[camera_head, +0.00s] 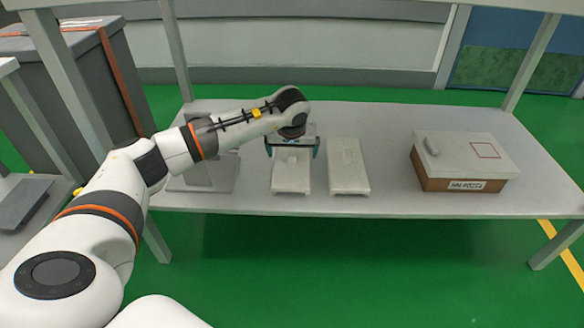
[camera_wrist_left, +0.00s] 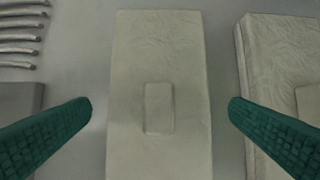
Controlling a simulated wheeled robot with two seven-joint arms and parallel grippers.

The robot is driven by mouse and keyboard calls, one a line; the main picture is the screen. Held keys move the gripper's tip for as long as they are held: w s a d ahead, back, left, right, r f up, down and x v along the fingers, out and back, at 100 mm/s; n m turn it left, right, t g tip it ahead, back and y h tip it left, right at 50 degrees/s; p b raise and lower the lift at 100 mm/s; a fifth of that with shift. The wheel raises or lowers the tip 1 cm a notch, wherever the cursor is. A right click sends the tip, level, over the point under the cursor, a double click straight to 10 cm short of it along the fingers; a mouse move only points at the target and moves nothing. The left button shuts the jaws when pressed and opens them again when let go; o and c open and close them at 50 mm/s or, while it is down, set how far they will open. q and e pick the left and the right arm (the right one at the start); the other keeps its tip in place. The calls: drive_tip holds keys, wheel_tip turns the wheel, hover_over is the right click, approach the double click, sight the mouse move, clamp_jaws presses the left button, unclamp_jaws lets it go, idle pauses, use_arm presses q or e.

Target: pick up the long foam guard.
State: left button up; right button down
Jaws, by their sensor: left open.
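Two pale, padded slabs lie flat side by side on the grey table; I cannot tell for certain which is the long foam guard. The left slab (camera_head: 291,180) is under my left gripper (camera_head: 292,151), which hides its far part. The right slab (camera_head: 348,168) lies a short gap away. In the left wrist view the left slab (camera_wrist_left: 160,50) is centred between the open green fingers of my left gripper (camera_wrist_left: 160,108), with a small raised block on its top. The fingers are empty and look clear of it at both sides. My right gripper is not in view.
A brown box with a grey lid (camera_head: 464,150) stands on the table (camera_head: 390,120) at the right. A grey stand (camera_head: 215,178) is left of the slabs, partly behind my arm. Table posts rise at the back corners. The table between right slab and box is clear.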

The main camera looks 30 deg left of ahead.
sight(292, 153)
use_arm(q)
drive_tip(key=b+x, duration=0.2)
drive_tip(key=x, duration=0.1)
drive_tip(key=shift+f, duration=0.25)
drive_tip(key=shift+r, duration=0.1)
drive_tip(key=c, duration=0.7)
